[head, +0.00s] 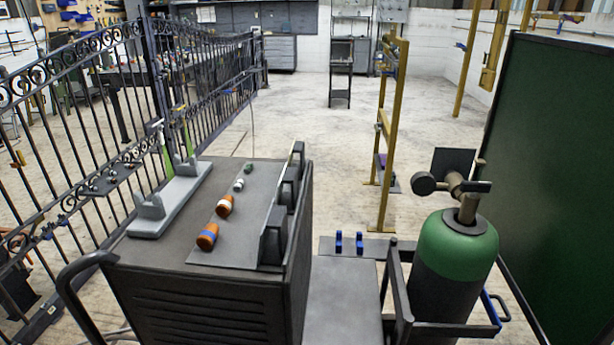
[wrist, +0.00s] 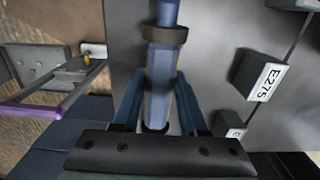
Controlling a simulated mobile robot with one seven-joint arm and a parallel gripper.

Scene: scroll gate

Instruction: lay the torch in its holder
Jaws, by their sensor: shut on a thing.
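In the wrist view my gripper (wrist: 159,80) is shut on a blue rod-like body with a dark collar, which I take to be the torch (wrist: 163,55). One finger lies on each side of it; its far end runs out of the picture. I see neither my gripper nor the torch in the head view. Two short blue uprights (head: 338,242) stand on a low dark ledge in the head view. A grey cradle with two notched supports (head: 180,192) stands on the cart top. Both look empty; I cannot tell which is the torch's holder.
Orange rolls (head: 208,237) and smaller pieces lie on the cart (head: 170,258). Dark blocks (head: 275,238) line its right side; the wrist view shows a block labelled E275 (wrist: 257,77). A green gas bottle (head: 456,248) stands right, a scroll gate (head: 75,85) left.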

